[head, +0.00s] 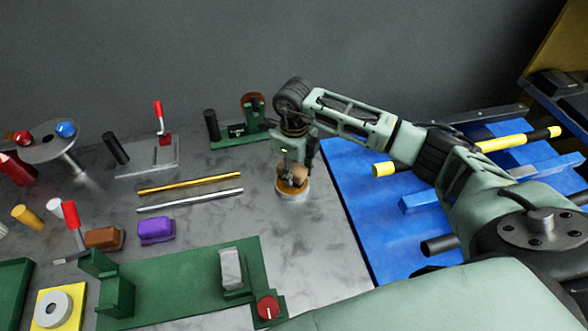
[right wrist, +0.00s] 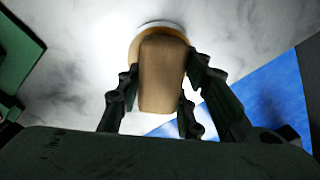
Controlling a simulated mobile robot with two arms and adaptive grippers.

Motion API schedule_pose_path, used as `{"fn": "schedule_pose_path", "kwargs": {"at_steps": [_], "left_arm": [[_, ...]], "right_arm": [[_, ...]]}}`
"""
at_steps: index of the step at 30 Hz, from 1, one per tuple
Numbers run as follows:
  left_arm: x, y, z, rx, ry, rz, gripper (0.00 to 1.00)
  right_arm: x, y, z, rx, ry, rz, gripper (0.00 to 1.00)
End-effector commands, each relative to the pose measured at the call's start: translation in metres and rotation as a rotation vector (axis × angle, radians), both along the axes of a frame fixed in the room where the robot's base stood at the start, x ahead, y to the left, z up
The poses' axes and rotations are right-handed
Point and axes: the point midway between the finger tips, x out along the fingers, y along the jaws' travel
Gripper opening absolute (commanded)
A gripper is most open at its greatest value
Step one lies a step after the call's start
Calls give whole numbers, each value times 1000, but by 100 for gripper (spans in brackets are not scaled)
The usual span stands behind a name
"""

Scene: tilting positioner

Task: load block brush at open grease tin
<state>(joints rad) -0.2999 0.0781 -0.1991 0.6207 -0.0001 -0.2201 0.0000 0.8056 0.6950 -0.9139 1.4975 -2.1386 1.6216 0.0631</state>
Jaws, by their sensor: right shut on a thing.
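My right gripper (head: 291,166) points down at the middle of the metal table. It is shut on the block brush (right wrist: 162,78), a tan wooden block that stands between its fingers in the right wrist view. In the head view only a small brown part of the brush shows between the fingers. The open grease tin (head: 293,196) is a low round pale tin with amber grease, directly below the brush. In the right wrist view the tin's rim (right wrist: 158,25) shows behind the brush's far end. I cannot tell whether the brush touches the grease. My left gripper is not in view.
A gold rod (head: 189,183) and a silver rod (head: 190,200) lie left of the tin. A purple block (head: 155,231) and a brown block (head: 104,238) sit nearer. A green fixture (head: 185,281) fills the front. A blue mat (head: 355,205) with bars lies right.

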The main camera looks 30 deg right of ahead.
Motion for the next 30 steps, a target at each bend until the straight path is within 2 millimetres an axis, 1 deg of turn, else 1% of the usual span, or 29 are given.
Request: {"fn": "schedule_pose_path", "kwargs": {"at_steps": [11, 30], "left_arm": [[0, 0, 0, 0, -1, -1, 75], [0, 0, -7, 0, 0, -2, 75]], "right_arm": [[0, 0, 0, 0, 0, 0, 13], [0, 0, -8, 0, 0, 0, 13]]}}
